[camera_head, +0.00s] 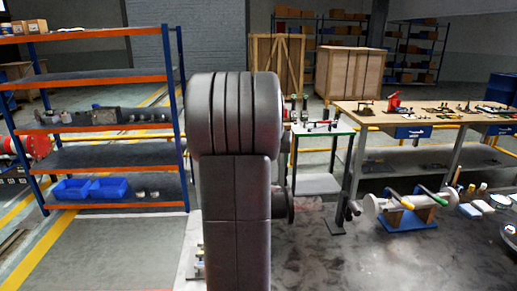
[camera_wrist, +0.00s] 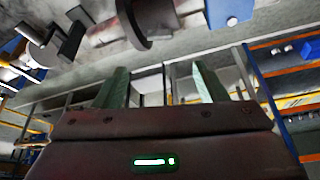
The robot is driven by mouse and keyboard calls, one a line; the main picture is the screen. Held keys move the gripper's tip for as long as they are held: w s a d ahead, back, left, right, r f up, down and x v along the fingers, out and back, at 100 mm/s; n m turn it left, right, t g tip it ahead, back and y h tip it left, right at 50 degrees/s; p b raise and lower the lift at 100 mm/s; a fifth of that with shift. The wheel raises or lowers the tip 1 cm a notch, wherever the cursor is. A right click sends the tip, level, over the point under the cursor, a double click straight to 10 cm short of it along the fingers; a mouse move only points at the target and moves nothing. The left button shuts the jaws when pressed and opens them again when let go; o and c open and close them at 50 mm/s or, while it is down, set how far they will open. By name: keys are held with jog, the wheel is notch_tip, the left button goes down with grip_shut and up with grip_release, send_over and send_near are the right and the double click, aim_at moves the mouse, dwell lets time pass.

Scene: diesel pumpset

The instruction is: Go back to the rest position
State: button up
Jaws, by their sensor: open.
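My gripper (camera_wrist: 161,80) shows in the wrist view, with two pale green fingers standing apart above its dark body. It is open, and I see nothing held between the fingers. A green-lit indicator shows on its body. In the head view my dark arm rises upright in the middle and hides what is behind it; the gripper itself cannot be made out there.
A blue and orange shelf rack (camera_head: 95,76) stands at the left, holding blue bins (camera_head: 90,188). A small table (camera_head: 318,130) and a long workbench (camera_head: 440,117) stand at the right. A shaft part on a blue stand (camera_head: 408,221) is at the lower right. Wooden crates (camera_head: 349,73) stand behind.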

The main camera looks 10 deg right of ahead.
jog(key=p+x, duration=0.2)
jog(key=x, duration=1.1)
jog(key=shift+f, duration=0.2)
jog(key=shift+r, duration=0.1)
